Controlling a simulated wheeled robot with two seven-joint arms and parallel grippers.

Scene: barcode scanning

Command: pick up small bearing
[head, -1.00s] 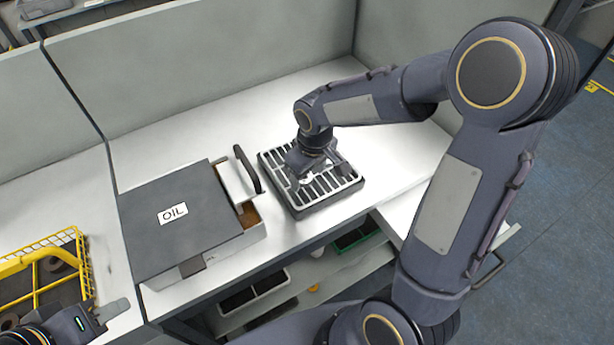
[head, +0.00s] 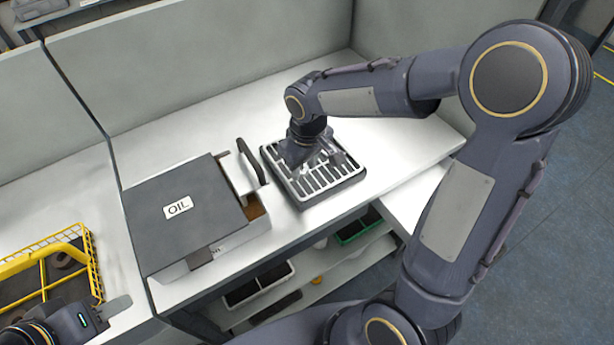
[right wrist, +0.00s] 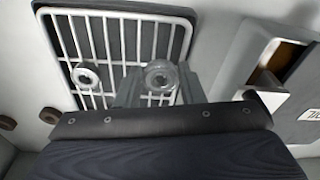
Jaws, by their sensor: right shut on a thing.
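My right gripper (head: 308,160) is over the black tray with a pale grid (head: 300,201). In the right wrist view my right gripper (right wrist: 160,88) has its fingers on both sides of a shiny ring-shaped bearing (right wrist: 160,75) and is shut on it. From these frames I cannot tell whether that bearing still touches the grid. A second ring-shaped bearing (right wrist: 86,76) sits on the grid, to the left of the held one in that view. My left gripper (head: 112,309) is at the lower left of the head view, and its jaw opening cannot be made out.
A box with a dark lid marked OIL (head: 185,208) stands left of the tray. A yellow wire basket (head: 88,258) with dark rings is at the far left. Grey panels (head: 220,65) stand behind the white table (head: 395,150). Black bins (head: 258,285) sit on a lower shelf.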

